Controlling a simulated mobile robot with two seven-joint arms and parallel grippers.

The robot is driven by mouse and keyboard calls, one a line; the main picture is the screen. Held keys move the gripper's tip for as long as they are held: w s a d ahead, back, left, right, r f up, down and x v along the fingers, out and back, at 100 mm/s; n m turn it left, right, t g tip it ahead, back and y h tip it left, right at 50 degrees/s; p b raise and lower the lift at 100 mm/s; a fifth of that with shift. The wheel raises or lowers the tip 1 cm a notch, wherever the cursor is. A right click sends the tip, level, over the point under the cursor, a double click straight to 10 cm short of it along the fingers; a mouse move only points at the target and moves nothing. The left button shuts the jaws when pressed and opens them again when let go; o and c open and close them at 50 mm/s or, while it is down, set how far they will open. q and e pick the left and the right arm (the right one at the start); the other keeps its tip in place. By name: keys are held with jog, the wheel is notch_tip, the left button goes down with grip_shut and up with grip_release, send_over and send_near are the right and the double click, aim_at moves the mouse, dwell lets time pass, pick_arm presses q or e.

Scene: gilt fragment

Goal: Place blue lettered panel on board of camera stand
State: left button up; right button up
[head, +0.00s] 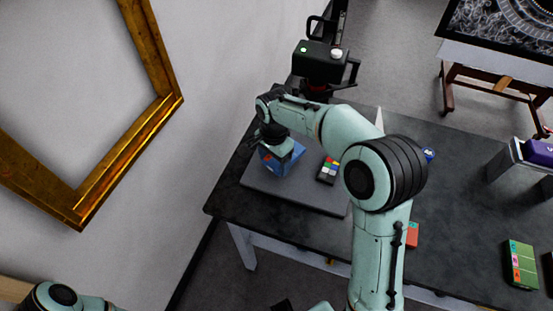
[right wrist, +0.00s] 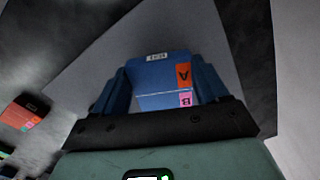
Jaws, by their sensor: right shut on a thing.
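The blue lettered panel (head: 285,163) is over the left part of the grey board (head: 300,191) on the dark table. My right gripper (head: 274,143) is shut on the panel from above. In the right wrist view the panel (right wrist: 155,72) sits between the two fingers, with an orange A tag, a pink B tag and a small white label. The grey board (right wrist: 100,55) spreads beyond it. I cannot tell whether the panel touches the board. The black camera (head: 320,63) of the stand is behind the board. My left gripper is not in view; part of my left arm shows at lower left.
A green box (head: 520,264), a red block (head: 412,235) and a grey tray (head: 508,160) with a purple item (head: 540,152) are further right. A gilt frame (head: 140,135) hangs on the left wall.

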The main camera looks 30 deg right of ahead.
jog(key=shift+w+d, duration=0.35)
jog(key=shift+d, duration=0.05)
jog(key=shift+w+d+f, duration=0.15)
jog(key=shift+d+f, duration=0.05)
jog(key=shift+d, duration=0.05)
notch_tip(320, 180, down, 3)
jog(key=shift+f, duration=0.1)
jog(key=shift+f, duration=0.15)
jog(key=o, duration=1.2)
